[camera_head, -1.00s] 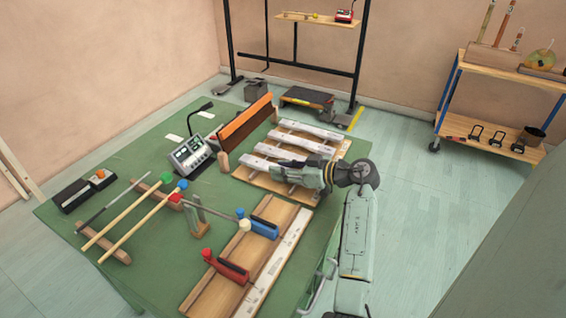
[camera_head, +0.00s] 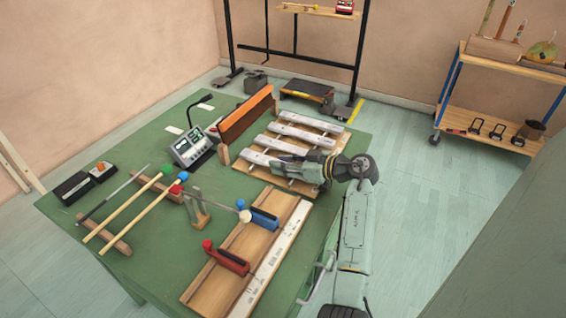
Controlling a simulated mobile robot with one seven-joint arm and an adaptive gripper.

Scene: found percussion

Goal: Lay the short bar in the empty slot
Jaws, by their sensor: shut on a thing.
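A wooden frame (camera_head: 272,177) on the green table carries several pale, marked bars lying side by side, such as the far bar (camera_head: 312,120). My gripper (camera_head: 287,168) is low over the near end of this frame, reaching in from the right. It is shut on the short bar (camera_head: 262,158), a pale bar that shows to the left of the fingers. The fingers and arm cover part of the near slots, so the empty slot cannot be made out. I cannot tell whether the held bar touches the frame.
An orange-topped board (camera_head: 246,116) stands upright left of the frame. A wooden tray (camera_head: 225,284) with red and blue clamps (camera_head: 264,217) lies in front. A mixer (camera_head: 188,149) and mallets (camera_head: 138,217) lie on the left. Bare table (camera_head: 110,265) shows at the front left.

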